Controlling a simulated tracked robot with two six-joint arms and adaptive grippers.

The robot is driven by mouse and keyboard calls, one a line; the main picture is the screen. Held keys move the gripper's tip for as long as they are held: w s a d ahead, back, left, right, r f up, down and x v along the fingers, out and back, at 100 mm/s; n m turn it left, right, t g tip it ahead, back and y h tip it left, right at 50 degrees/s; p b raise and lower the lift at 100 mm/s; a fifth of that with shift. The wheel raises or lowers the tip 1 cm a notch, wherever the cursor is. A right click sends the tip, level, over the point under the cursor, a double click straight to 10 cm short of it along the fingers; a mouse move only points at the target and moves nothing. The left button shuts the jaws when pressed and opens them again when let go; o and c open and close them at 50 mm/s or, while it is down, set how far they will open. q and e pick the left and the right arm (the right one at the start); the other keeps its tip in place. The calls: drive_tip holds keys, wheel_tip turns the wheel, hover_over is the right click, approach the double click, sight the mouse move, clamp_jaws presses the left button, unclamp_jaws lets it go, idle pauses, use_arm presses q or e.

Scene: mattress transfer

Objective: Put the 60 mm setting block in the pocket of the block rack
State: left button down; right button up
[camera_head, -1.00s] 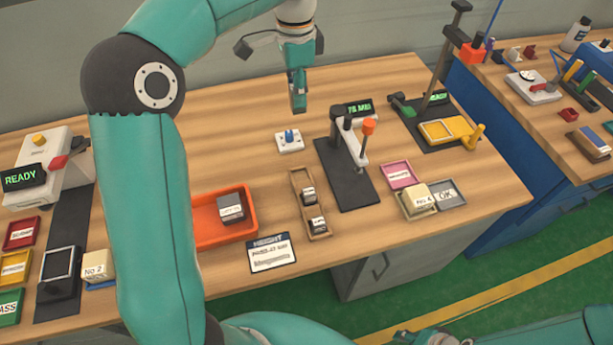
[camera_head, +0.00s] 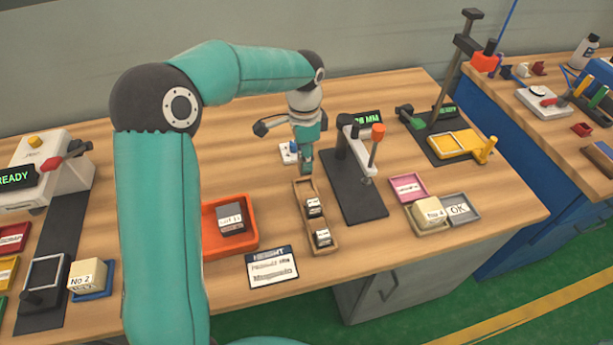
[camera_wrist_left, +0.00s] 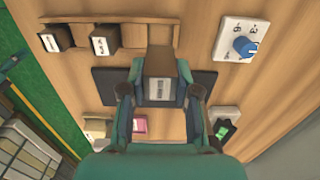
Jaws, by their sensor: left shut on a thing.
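My left gripper (camera_head: 306,168) is over the far end of the wooden block rack (camera_head: 304,254). In the left wrist view the gripper (camera_wrist_left: 160,92) is shut on a setting block (camera_wrist_left: 158,62) with a brown face and a grey face bearing a white label too small to read. In that view the block is beside the rack (camera_wrist_left: 133,22) and overlaps its edge. Two dark blocks with white labels, the nearer (camera_head: 322,237) and the middle one (camera_head: 314,207), stand in the rack. The rack's far pocket looks empty, partly hidden by the gripper. My right gripper is not in view.
A black-based gauge stand (camera_head: 358,190) with an orange knob stands close right of the rack. A white dial unit (camera_head: 289,153) is behind the gripper. An orange tray (camera_head: 250,245) holding a grey block is to the left. A height card (camera_head: 272,268) lies in front.

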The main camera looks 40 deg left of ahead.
use_arm(q)
drive_tip(key=shift+f, duration=3.45)
drive_tip(key=c, duration=0.8)
unclamp_jaws()
drive_tip(key=shift+f, duration=0.15)
drive_tip(key=shift+c, duration=0.2)
wheel_tip(320, 180, up, 12)
drive_tip(key=shift+r, duration=0.1)
